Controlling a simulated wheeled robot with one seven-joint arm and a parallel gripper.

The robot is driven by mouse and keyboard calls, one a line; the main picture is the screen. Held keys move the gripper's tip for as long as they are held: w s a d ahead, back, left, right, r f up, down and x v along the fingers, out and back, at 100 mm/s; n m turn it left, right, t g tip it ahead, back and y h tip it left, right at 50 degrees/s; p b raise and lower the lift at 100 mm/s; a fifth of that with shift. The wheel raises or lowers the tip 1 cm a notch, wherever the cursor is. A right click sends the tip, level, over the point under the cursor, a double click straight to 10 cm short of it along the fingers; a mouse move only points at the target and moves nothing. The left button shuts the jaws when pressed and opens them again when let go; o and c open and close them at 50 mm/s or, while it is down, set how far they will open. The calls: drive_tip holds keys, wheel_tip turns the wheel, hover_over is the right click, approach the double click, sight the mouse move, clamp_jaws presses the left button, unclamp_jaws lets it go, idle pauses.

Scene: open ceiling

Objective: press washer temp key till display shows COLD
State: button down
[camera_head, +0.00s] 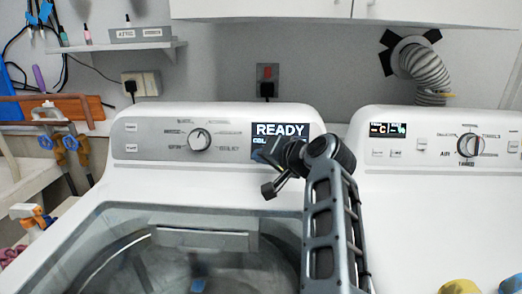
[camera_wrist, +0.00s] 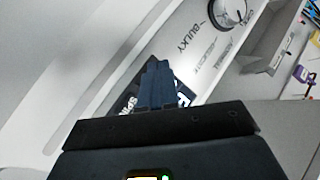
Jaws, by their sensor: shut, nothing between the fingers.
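The washer (camera_head: 72,252) stands at left with a grey control panel along its back. Its dark display (camera_head: 280,131) reads READY, with a smaller line starting "COL" below it; my gripper hides the rest of that line. My gripper (camera_head: 263,153) is shut and empty, its tips in front of the display's lower part. In the wrist view the shut fingers (camera_wrist: 155,72) overlap the dark display (camera_wrist: 185,94), where part of "SPIN" shows. I cannot tell whether the tips touch the panel. I cannot pick out the temp key; it may be hidden behind my gripper.
The washer's dial (camera_head: 200,139) is left of the display, and two small white keys (camera_head: 131,138) sit at the panel's left end. A second white machine (camera_head: 425,215) stands close at right. A glass lid (camera_head: 150,260) covers the washer's front top. A shelf (camera_head: 130,46) hangs above.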

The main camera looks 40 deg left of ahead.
idle(0.3)
drive_tip(key=s+p, duration=0.1)
drive_tip(key=s+d+r+p, duration=0.1)
drive_tip(key=p, duration=0.1)
drive_tip(key=s+d+p, duration=0.1)
drive_tip(key=s+p, duration=0.1)
drive_tip(key=shift+d+r, duration=0.2)
drive_tip(key=shift+r, duration=0.1)
idle(0.7)
